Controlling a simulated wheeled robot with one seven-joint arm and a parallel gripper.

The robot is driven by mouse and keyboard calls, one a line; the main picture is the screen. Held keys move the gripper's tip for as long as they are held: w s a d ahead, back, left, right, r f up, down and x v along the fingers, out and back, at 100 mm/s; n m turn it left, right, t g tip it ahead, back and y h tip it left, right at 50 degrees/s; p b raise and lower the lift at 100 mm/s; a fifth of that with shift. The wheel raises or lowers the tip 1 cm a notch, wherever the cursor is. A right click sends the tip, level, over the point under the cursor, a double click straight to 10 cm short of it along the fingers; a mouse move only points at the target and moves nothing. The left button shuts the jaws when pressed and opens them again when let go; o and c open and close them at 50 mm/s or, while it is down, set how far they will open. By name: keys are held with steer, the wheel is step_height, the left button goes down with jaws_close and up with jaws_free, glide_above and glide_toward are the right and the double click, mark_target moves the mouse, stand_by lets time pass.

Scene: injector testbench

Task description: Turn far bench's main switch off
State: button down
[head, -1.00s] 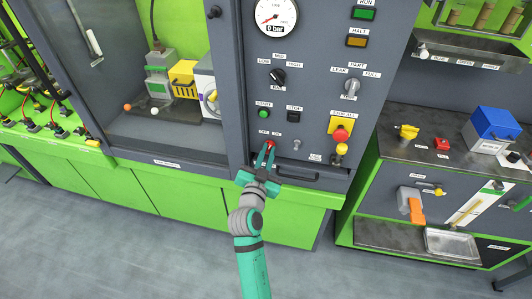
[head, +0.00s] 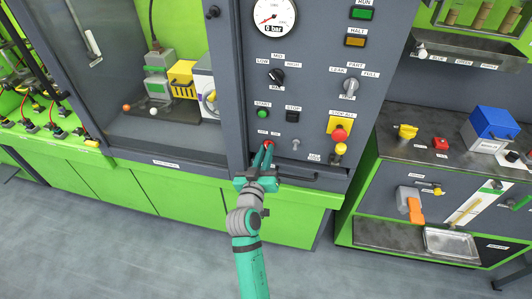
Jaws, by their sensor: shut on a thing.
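A small red rotary switch (head: 269,143) sits low on the grey control panel, under two small labels that are hard to read. It looks like the main switch. My gripper (head: 265,150) reaches up to it from below and is shut on it. The fingers hide much of the switch, so I cannot tell which label it points to.
A green start button (head: 262,113), a black stop button (head: 293,116) and a toggle (head: 295,145) are close by. A red stop-all button (head: 340,135) is further right. A dark bar handle (head: 298,178) lies just below, right of my gripper.

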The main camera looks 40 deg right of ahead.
steer(key=shift+n, duration=0.4)
steer(key=c, duration=1.8)
jaws_free()
steer(key=shift+s+a, duration=0.1)
steer(key=shift+a, duration=0.05)
steer(key=v, duration=1)
steer(key=shift+s+a, duration=0.2)
